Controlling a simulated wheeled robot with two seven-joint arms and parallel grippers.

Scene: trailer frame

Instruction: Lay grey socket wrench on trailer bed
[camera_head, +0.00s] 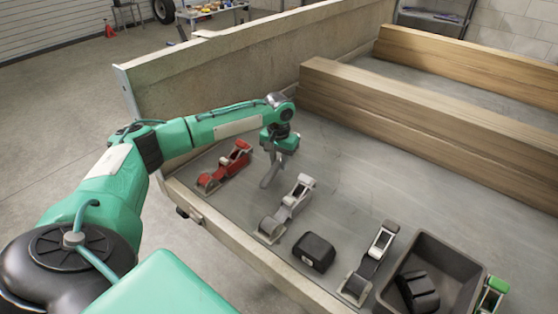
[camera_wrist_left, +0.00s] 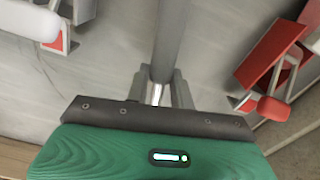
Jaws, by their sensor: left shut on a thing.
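The grey socket wrench (camera_wrist_left: 172,38) is between the fingers of my left gripper (camera_wrist_left: 161,88), which is shut on it. In the head view, the wrench (camera_head: 268,178) hangs down below my left gripper (camera_head: 275,155), steeply tilted. It is over the grey trailer bed (camera_head: 365,185), between a red ratchet tool (camera_head: 226,168) and a grey one (camera_head: 287,209). I cannot tell whether its lower end touches the bed. The wrench's far end is cut off in the wrist view. My right gripper is not in view.
A black block (camera_head: 314,251), a dark ratchet tool (camera_head: 369,262), a dark tray (camera_head: 462,258) holding a black object, and a green-ended tool (camera_head: 492,296) line the near side. A wooden beam (camera_head: 420,120) crosses the bed behind. The bed's middle is clear.

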